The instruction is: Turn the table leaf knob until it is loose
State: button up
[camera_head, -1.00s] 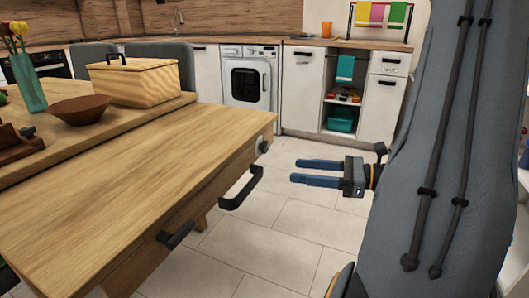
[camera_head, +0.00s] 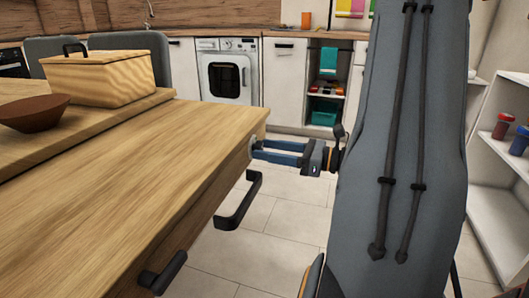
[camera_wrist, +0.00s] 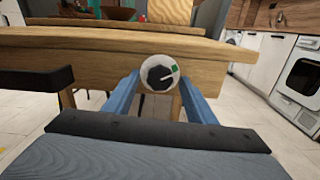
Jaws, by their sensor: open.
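The knob (camera_wrist: 160,76) is on the edge of the wooden table leaf (camera_head: 130,180). In the wrist view it is a dark faceted grip with a pale pointer line, on a round whitish plate with a green mark. My gripper (camera_wrist: 161,92) is open, with one blue finger on each side of the knob. I cannot tell whether the fingers touch it. In the head view my gripper (camera_head: 277,152) points left at the table edge, and its fingertips largely hide the knob.
Two dark handles stick out below the leaf edge, one nearer the gripper (camera_head: 240,202) and one closer (camera_head: 162,272). A wooden box (camera_head: 100,78) and brown bowl (camera_head: 34,112) stand on the table. White shelves (camera_head: 495,190) are at right. Tiled floor is free between.

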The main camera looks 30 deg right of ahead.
jog(key=shift+w+a, duration=0.3)
jog(key=shift+w, duration=0.15)
jog(key=c, duration=1)
jog(key=shift+c, duration=0.2)
